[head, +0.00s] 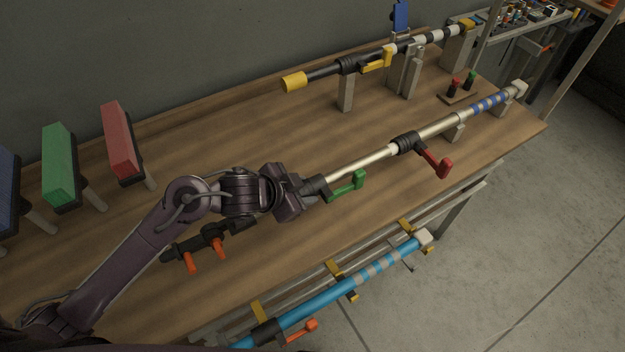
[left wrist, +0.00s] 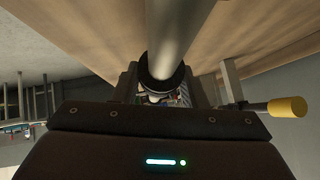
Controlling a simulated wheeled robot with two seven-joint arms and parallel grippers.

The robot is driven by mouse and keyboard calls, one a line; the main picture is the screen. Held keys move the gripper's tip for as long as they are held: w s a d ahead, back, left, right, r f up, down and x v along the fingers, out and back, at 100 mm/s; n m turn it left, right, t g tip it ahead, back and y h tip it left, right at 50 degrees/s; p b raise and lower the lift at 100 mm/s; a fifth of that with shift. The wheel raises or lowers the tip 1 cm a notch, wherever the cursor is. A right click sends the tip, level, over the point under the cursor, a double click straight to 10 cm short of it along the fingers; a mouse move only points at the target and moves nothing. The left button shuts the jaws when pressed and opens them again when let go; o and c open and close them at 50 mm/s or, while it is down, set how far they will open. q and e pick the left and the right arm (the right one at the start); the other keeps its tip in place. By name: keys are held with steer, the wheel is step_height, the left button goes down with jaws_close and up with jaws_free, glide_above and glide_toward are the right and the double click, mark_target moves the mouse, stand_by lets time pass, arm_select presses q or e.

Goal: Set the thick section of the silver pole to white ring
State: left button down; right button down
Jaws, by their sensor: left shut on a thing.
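The silver pole (head: 362,163) lies across the table, rising toward the far right. A black collar with a red lever (head: 435,162) sits around it, with a pale white band (head: 393,149) just left of the collar. Beyond the collar is the thicker section (head: 440,128), then blue bands (head: 490,103). A green lever (head: 347,187) sits at the near end. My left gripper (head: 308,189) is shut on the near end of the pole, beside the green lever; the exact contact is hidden. The left wrist view shows the pole (left wrist: 180,35) and a black collar (left wrist: 163,76). My right gripper is not in view.
A black pole with a yellow tip (head: 293,81) rests on posts behind. A blue pole (head: 318,301) hangs along the front edge. Red (head: 120,140) and green (head: 60,165) blocks stand at the left. Two small buttons (head: 461,87) sit at the back right.

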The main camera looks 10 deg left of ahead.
arm_select(q)
steer(key=c, duration=0.9)
jaws_free()
steer(key=p+v, duration=0.1)
steer(key=v, duration=0.6)
steer(key=shift+s+a+r, duration=0.1)
steer(key=shift+s+r, duration=0.05)
steer(key=shift+r, duration=0.2)
